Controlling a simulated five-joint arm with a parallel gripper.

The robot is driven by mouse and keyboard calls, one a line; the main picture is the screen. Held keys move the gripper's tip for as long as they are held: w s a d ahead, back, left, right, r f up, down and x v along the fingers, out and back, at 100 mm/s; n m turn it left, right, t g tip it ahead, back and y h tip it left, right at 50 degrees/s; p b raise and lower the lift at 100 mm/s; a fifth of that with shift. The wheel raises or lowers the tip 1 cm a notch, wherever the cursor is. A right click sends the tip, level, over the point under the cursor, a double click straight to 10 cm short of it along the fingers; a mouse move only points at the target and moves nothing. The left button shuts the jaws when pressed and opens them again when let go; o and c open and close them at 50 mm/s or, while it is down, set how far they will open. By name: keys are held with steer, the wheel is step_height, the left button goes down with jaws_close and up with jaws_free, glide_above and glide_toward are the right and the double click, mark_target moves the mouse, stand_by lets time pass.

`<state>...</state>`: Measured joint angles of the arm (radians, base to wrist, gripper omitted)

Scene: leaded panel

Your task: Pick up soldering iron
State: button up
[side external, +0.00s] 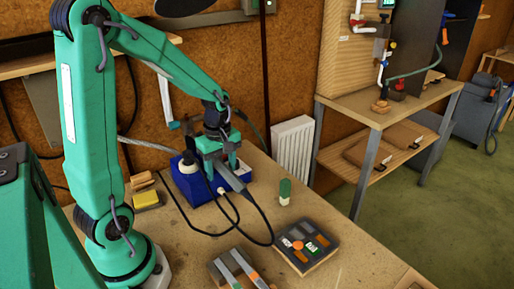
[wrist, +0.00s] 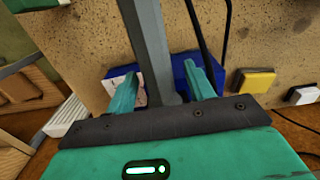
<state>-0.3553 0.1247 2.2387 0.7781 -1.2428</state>
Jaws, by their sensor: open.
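The soldering iron appears as a grey bar (side external: 231,178) sloping out of the blue soldering station (side external: 191,186), with a black cord at its lower end. In the wrist view the grey bar (wrist: 150,45) runs between the two teal fingers of my gripper (wrist: 163,78). My gripper (side external: 217,163) is open, with one finger on each side of the bar and gaps visible. In the wrist view the blue station (wrist: 184,68) lies beyond the fingers. The end of the iron nearest the station is hidden by my gripper.
A green-and-white bottle (side external: 285,192) and a dark tray (side external: 303,246) of small items stand on the workbench (side external: 190,248) to the right. More tools (side external: 238,267) lie near the front. A yellow sponge (side external: 147,200) is left of the station. Black cords loop across the bench.

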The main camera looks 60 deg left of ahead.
jaws_close()
stand_by(0.3)
steer(key=shift+r, duration=0.1)
